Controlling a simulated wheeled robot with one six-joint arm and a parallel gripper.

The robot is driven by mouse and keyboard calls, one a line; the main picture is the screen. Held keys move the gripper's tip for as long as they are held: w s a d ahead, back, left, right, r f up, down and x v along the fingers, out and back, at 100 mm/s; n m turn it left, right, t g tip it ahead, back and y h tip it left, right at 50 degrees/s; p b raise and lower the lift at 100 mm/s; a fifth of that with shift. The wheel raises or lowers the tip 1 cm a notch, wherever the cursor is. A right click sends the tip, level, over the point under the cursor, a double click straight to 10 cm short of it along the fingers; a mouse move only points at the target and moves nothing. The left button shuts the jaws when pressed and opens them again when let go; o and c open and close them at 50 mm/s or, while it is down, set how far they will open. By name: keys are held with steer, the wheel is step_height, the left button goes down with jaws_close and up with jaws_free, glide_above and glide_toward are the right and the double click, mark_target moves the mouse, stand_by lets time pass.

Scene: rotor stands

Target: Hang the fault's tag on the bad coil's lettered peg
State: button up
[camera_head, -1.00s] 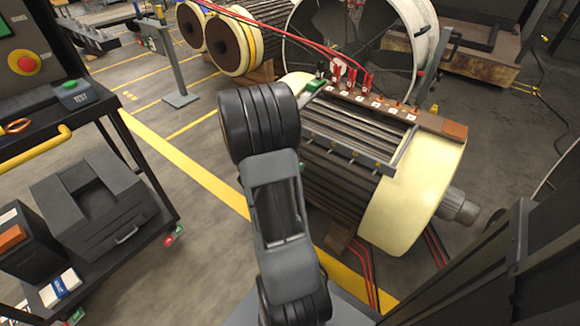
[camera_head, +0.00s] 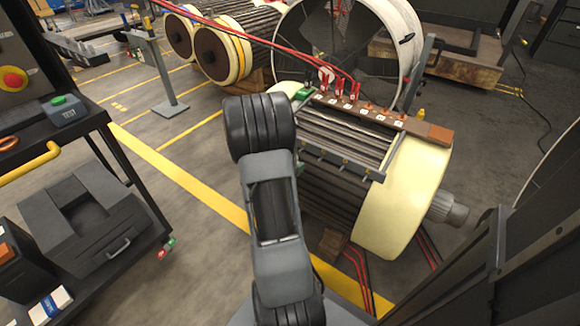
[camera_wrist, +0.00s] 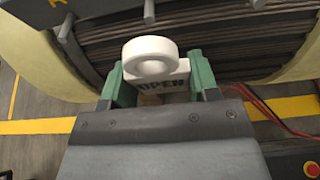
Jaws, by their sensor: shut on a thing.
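A white tag (camera_wrist: 172,80) reading "OPEN", with a thick white ring on top, is held between the green fingers of my gripper (camera_wrist: 156,86) in the wrist view. The rotor (camera_head: 400,205) lies on its side on a stand in the head view, right of my arm. A grey rail with short pegs (camera_head: 343,163) runs along its near upper side. In the wrist view, grey pegs (camera_wrist: 148,12) stick out just beyond the tag, apart from it. Part of a yellow letter shows at the top left edge. My arm hides the tag in the head view.
A row of white-labelled terminals (camera_head: 370,112), with red leads clipped to some, runs along the rotor's top. A black cart (camera_head: 90,215) with a test box (camera_head: 66,110) stands left. Floor between cart and rotor is open.

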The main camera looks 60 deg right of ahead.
steer(key=shift+d+f, duration=0.2)
steer(key=shift+d, duration=1.1)
steer(key=shift+d+f, duration=0.15)
steer(key=shift+d, duration=1.15)
steer(key=shift+d, duration=0.15)
steer(key=shift+f+b, duration=0.25)
steer(key=shift+b, duration=0.75)
steer(key=o, duration=0.8)
steer(key=shift+a+b, duration=1.35)
steer(key=shift+a, duration=3.7)
